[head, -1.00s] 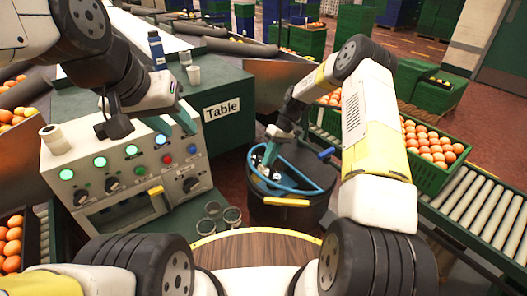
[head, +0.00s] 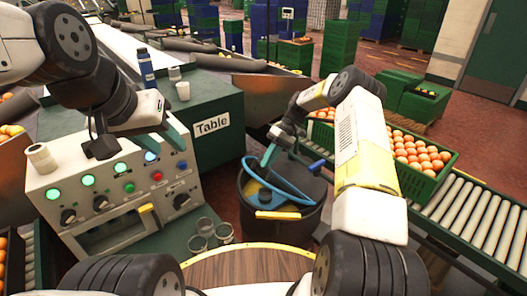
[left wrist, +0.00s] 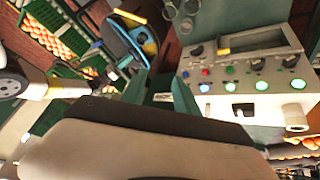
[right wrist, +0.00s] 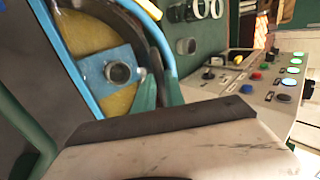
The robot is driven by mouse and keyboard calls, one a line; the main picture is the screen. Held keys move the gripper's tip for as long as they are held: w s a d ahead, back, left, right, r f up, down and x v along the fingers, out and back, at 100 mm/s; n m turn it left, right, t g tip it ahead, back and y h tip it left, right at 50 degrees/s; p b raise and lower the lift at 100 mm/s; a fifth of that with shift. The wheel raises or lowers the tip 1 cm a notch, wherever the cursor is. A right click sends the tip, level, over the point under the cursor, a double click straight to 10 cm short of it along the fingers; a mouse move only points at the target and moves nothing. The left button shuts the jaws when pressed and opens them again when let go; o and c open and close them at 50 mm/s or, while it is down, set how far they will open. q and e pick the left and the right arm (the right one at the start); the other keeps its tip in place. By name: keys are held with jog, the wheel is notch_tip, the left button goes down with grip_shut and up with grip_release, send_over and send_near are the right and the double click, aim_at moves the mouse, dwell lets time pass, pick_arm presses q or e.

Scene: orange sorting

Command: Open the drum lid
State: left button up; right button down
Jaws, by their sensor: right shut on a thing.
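The dark drum (head: 280,222) stands right of the control panel, with a blue rim around its top and a yellow tab at the front. The dark, blue-edged drum lid (head: 296,178) is tilted up over part of the opening, so yellow and blue show inside. My right gripper (head: 268,154) is at the lid's left edge.
The control panel (head: 120,190) has lit green buttons, knobs and a yellow handle. Several glass jars (head: 207,232) stand on the green surface beside the drum. A green crate of oranges (head: 420,160) sits on the roller conveyor (head: 470,220) at right.

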pick_arm(q)
jog(key=shift+c, duration=0.3)
jog(key=c, duration=0.3)
jog(key=shift+w+d+f, duration=0.1)
jog(key=shift+d+f, duration=0.1)
jog(key=shift+d, duration=0.05)
jog(key=c, duration=0.4)
jog(key=w+d+f+n+g+h, duration=0.1)
jog(key=w+d, duration=0.1)
jog(key=w+d+f+n+g+h, duration=0.1)
jog(key=d+f+n+h, duration=0.1)
jog(key=d, duration=0.1)
jog(key=w+d+f+n+g+h, duration=0.1)
jog(key=w+d+f+n+g, duration=0.1)
jog(key=d, duration=0.1)
jog(key=shift+w+d+f+h, duration=0.1)
jog(key=shift+w+f+h, duration=0.1)
jog(key=shift+w+h, duration=0.15)
grip_shut()
jog(key=n+t+h, duration=0.4)
jog(key=n+t, duration=0.1)
jog(key=n, duration=1.6)
send_over(252, 173)
jog(key=s+a, duration=0.4)
jog(key=a, duration=0.3)
notch_tip(252, 173, down, 24)
jog(key=x, duration=0.9)
jog(key=shift+d, duration=0.1)
